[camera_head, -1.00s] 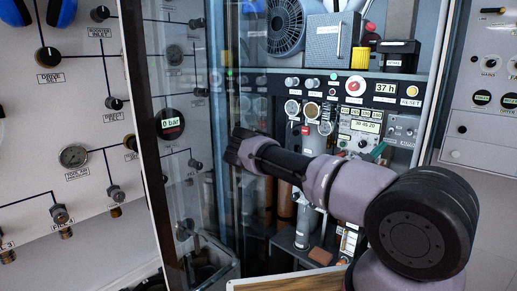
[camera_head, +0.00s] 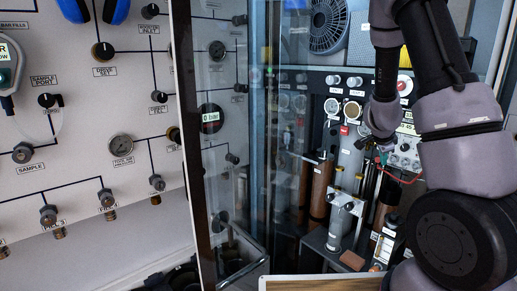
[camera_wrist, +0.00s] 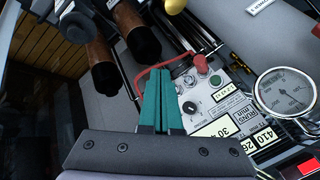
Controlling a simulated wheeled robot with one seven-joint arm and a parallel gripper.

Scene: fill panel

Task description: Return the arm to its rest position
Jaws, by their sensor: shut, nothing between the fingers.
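My gripper (camera_wrist: 160,102) is in the wrist view, its two green fingers shut together with nothing between them. They point towards a red bent handle or tube (camera_wrist: 150,70) and a labelled control box (camera_wrist: 215,105); I cannot tell whether they touch anything. In the head view my gripper (camera_head: 383,155) is small and partly hidden, low in front of the cabinet's instruments. My arm (camera_head: 462,130) is folded on the right side, with its forearm hanging downward.
A glass door (camera_head: 220,130) stands open left of the cabinet. A wall panel (camera_head: 60,150) with valves and gauges is at the left. Brown cylinders (camera_head: 322,188) and a grey cylinder (camera_head: 348,165) stand inside the cabinet. A round gauge (camera_wrist: 284,92) is close right in the wrist view.

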